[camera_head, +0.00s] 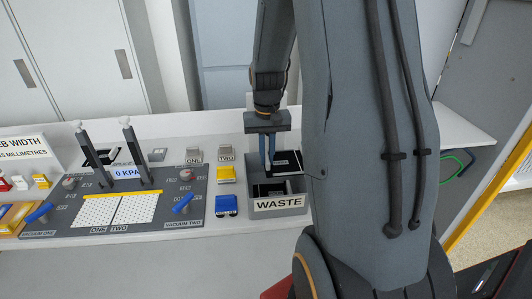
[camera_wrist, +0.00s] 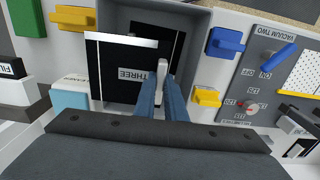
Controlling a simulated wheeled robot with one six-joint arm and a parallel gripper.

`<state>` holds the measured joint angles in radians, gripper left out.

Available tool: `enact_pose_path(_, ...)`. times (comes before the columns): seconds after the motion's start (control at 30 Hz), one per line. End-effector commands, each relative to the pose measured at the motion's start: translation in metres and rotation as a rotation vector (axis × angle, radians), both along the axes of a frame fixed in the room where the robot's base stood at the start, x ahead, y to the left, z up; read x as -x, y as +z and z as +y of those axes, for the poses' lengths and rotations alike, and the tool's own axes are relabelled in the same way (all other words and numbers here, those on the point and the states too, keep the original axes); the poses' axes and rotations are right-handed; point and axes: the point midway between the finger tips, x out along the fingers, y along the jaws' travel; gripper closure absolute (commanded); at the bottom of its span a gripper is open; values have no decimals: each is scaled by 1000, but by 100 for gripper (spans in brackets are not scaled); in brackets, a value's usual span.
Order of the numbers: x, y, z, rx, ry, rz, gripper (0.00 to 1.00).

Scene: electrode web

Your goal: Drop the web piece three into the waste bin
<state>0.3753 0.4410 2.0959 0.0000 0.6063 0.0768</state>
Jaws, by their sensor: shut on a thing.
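The web piece three (camera_wrist: 112,62) is a black sheet with a white edge strip and a label reading THREE, seen in the wrist view. My gripper (camera_wrist: 164,78) is shut on the piece at its right side, where a small pale tab shows between the blue fingers. In the head view my gripper (camera_head: 269,170) points down over the grey waste bin (camera_head: 279,204), which is labelled WASTE. A black sheet (camera_head: 288,162) shows beside the fingers there. Dark material lies inside the bin. The gap between piece and bin floor is hard to judge.
Yellow and blue switches (camera_head: 226,174) stand left of the bin. The dark vacuum panel (camera_head: 190,190), with knobs, two upright posts and white perforated plates (camera_head: 116,210), lies further left. My arm hides the bench to the bin's right.

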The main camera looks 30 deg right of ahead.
Motion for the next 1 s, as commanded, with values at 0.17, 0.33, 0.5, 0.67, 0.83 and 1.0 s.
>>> enact_pose_path(0.17, -1, -18, 0, 1, 1, -2, 100)
enact_pose_path(0.33, -1, -20, 1, 1, 2, -2, 100)
enact_pose_path(0.5, -1, -19, 1, 1, 2, -2, 88)
enact_pose_path(0.67, -1, -19, 1, 1, 2, -2, 68)
enact_pose_path(0.83, -1, -19, 1, 0, 2, -1, 68)
enact_pose_path(1.0, -1, -15, 1, 1, 2, -3, 68)
